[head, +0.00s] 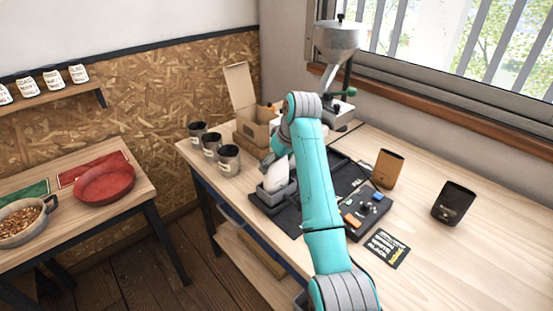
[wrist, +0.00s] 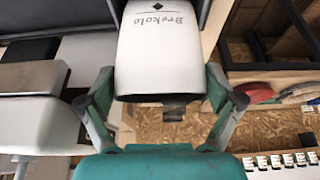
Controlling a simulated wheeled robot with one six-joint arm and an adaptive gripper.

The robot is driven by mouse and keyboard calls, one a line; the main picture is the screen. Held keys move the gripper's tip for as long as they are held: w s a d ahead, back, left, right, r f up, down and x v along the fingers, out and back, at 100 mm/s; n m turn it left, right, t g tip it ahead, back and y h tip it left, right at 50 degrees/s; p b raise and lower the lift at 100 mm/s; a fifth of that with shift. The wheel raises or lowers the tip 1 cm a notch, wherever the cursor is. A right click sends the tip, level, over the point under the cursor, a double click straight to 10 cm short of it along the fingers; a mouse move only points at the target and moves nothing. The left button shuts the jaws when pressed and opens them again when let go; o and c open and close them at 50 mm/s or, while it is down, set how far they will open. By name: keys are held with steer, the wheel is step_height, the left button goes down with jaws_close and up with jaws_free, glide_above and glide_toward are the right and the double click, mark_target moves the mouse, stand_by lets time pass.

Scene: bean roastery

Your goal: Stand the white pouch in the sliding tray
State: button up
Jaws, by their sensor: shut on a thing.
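The white pouch (head: 279,175) is partly hidden behind my arm in the head view. It leans slightly and its lower end is at the grey sliding tray (head: 268,198); I cannot tell whether it rests on the tray's floor or hangs just above it. In the wrist view the pouch (wrist: 158,60) shows dark lettering and a small diamond mark. My gripper (wrist: 160,88) is shut on it, one finger on each side. In the head view only a bit of my gripper (head: 267,160) shows beside the pouch.
The tray sits on a dark machine with a control panel (head: 366,205). Three dark canisters (head: 229,160) and an open cardboard box (head: 250,125) stand behind. A brown pouch (head: 387,168), a black pouch (head: 453,203) and a card (head: 386,248) are to the right. The front right tabletop is clear.

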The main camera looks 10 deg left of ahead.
stand_by(0.3)
steer(key=o, duration=1.3)
steer(key=shift+c, duration=0.2)
steer(key=shift+r, duration=3.5)
